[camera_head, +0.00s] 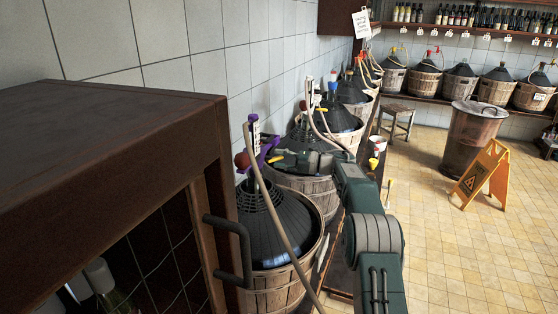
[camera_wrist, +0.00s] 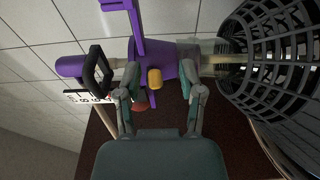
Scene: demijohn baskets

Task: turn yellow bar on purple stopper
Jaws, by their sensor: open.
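The purple stopper (camera_head: 263,153) tops the nearest demijohn (camera_head: 270,228), which sits in a wooden basket. My gripper (camera_head: 279,160) reaches it from the right in the head view. In the wrist view the purple stopper (camera_wrist: 187,70) lies sideways across the picture. Its small yellow bar (camera_wrist: 155,79) shows near the middle, between the fingers of my gripper (camera_wrist: 158,95). The fingers are open and spread on either side of the bar. I cannot tell whether they touch the stopper.
A dark wooden cabinet (camera_head: 110,140) fills the near left. A pale hose (camera_head: 270,208) hangs over the near demijohn. More basketed demijohns line the wall.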

